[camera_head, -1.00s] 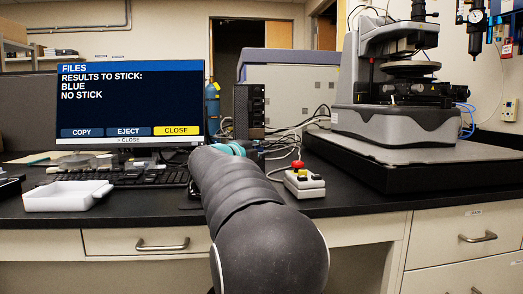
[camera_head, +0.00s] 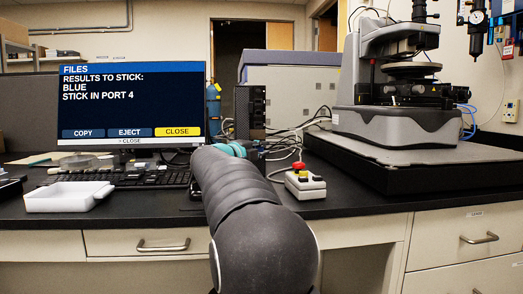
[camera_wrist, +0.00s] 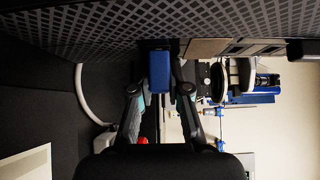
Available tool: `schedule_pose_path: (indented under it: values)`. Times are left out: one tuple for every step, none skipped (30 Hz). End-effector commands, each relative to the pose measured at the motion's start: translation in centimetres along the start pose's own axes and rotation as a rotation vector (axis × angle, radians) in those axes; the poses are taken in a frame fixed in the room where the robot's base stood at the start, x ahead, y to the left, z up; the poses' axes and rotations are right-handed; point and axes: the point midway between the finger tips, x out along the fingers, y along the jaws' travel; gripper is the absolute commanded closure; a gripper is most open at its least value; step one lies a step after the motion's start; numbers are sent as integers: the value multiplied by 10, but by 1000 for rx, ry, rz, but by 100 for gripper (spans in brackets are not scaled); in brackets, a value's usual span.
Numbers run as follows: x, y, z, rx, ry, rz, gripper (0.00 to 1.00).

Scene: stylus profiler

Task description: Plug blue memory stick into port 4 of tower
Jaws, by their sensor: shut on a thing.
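The blue memory stick (camera_wrist: 160,71) is in the wrist view, between the fingers of my gripper (camera_wrist: 160,88), which is shut on it. The stick's far end meets the front of the dark tower (camera_wrist: 90,28), which has a mesh face; the port itself is hidden. In the head view the tower (camera_head: 250,108) stands behind the end of my arm, and the stick and fingertips are hidden there. The monitor (camera_head: 130,103) reads "RESULTS TO STICK: BLUE" and "STICK IN PORT 4", with COPY, EJECT and a highlighted CLOSE below.
A white tray (camera_head: 68,197) and a keyboard (camera_head: 150,178) lie left of my arm. A control box with a red button (camera_head: 304,184) and cables are just to the right. The stylus profiler (camera_head: 400,125) stands on a black slab at the right.

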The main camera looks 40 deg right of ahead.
Motion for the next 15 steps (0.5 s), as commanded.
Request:
schedule_pose_path:
  values:
    - [0, -1, 0, 0, -1, -2, 100]
    - [0, -1, 0, 0, -1, -2, 100]
    - [0, -1, 1, 0, -1, -2, 100]
    - [0, -1, 1, 0, -1, -2, 100]
    - [1, -1, 1, 0, -1, -2, 81]
    - [1, -1, 1, 0, -1, -2, 71]
    - [1, -1, 1, 0, -2, -2, 64]
    - [1, -1, 1, 0, -2, -2, 56]
    - [1, -1, 1, 0, -1, -1, 55]
    - [1, -1, 1, 0, -1, -1, 55]
    - [1, 0, 1, 0, -1, -1, 55]
    - [1, 0, 1, -1, -1, -1, 55]
    - [1, 0, 1, -1, -1, -1, 55]
    - [1, 0, 1, -1, -1, -1, 55]
    - [1, 0, 1, -1, -1, -1, 55]
